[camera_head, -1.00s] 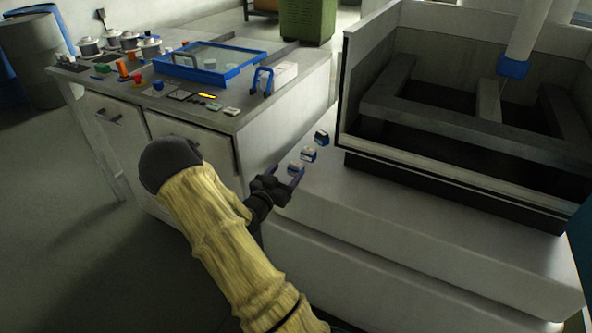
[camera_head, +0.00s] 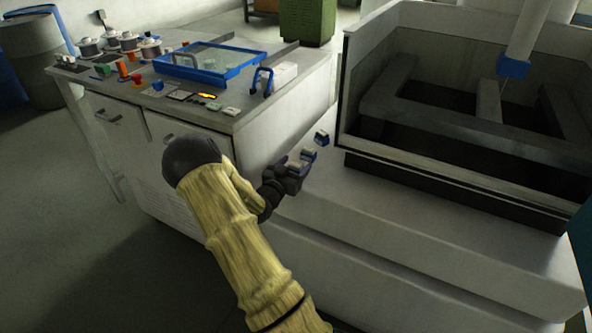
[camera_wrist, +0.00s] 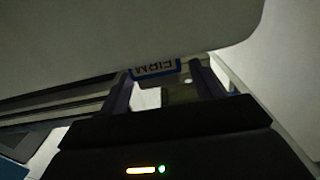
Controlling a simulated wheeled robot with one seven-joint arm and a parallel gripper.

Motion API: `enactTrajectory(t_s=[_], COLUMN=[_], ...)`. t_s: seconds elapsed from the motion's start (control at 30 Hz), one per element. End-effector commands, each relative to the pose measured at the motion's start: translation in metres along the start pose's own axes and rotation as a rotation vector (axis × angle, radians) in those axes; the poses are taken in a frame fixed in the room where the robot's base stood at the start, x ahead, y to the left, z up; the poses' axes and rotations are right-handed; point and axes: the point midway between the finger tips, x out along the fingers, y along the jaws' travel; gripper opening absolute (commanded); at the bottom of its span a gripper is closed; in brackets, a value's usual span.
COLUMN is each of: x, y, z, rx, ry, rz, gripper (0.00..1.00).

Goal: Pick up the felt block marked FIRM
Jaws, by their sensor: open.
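The felt block marked FIRM (camera_wrist: 155,68) shows in the wrist view as a blue-edged white label, its lettering upside down. It lies between the tips of my open gripper (camera_wrist: 160,79), with a finger on each side; I cannot tell whether either finger touches it. In the head view my gripper (camera_head: 295,174) is at the near end of a row of small blue-and-white blocks on the pale machine ledge. It partly hides the nearest block (camera_head: 296,164). The middle block (camera_head: 309,155) and far block (camera_head: 321,138) show beyond it. Their labels are too small to read there.
The pale ledge (camera_head: 400,215) is clear to the right.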

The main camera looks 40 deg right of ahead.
Motion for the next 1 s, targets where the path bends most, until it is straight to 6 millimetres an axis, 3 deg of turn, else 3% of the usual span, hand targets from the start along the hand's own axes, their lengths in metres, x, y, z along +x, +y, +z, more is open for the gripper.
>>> enactTrajectory(t_s=[0.37,0.63,1.0], x=[-0.0005,-0.0005,-0.0004], y=[0.0001,0.0001,0.0], z=[0.0001,0.0001,-0.0076], rx=[0.0,0.0,0.001], ry=[0.0,0.0,0.001], rz=[0.0,0.001,0.001], gripper=[0.65,0.17,0.17])
